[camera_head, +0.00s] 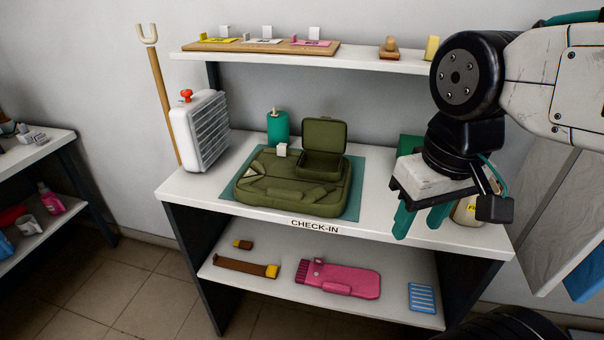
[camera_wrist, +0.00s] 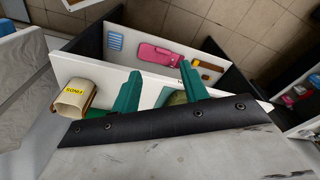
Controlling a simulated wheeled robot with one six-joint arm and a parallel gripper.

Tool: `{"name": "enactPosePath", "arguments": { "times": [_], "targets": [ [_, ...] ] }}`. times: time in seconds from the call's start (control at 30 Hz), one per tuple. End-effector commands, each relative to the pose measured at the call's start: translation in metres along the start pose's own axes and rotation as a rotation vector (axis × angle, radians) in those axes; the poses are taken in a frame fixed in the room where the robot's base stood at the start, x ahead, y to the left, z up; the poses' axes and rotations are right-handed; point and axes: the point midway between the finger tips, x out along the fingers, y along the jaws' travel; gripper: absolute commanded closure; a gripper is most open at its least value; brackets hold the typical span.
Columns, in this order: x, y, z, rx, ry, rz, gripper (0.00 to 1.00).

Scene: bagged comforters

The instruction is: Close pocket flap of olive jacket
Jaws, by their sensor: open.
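The olive jacket (camera_head: 292,192) lies folded on a teal mat (camera_head: 355,190) on the check-in counter. Its pocket flap (camera_head: 325,132) stands raised at the back of an open box-like pocket (camera_head: 322,164). A small white block (camera_head: 282,150) sits at the pocket's left side. My gripper (camera_head: 422,219) is to the right of the jacket, over the counter's right part, with its teal fingers pointing down. In the wrist view my gripper (camera_wrist: 160,88) has its fingers apart with nothing held between them. Only a bit of olive (camera_wrist: 176,98) shows beside one finger there; the flap is not visible in that view.
A white heater-like unit (camera_head: 200,132) and a teal cylinder (camera_head: 278,127) stand behind and left of the jacket. A shelf (camera_head: 360,63) overhangs the back. A container with a yellow label (camera_head: 465,211) stands near my gripper. Several items lie on the lower shelf (camera_head: 392,300).

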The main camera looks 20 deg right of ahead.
Motion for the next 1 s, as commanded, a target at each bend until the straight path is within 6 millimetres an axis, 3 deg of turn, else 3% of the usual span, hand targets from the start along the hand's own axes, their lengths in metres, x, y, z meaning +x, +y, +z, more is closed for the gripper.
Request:
{"name": "enactPosePath", "arguments": {
  "times": [0.03,0.2,0.27,0.37,0.57,0.8,0.9,1.0],
  "targets": [
    [0.000,0.000,0.000,0.000,0.000,0.000,0.56],
    [0.006,-0.003,-0.002,-0.016,-0.033,-0.002,1.00],
    [0.010,-0.004,-0.008,-0.030,-0.062,0.000,1.00],
    [0.012,-0.001,-0.034,-0.069,-0.098,0.040,1.00],
    [0.015,0.009,-0.137,-0.007,-0.023,0.213,1.00],
    [0.018,0.003,-0.285,0.187,0.268,0.339,1.00],
    [0.009,-0.003,-0.334,0.287,0.411,0.327,1.00],
    [-0.008,-0.004,-0.361,0.378,0.528,0.290,1.00]
  ]
}}
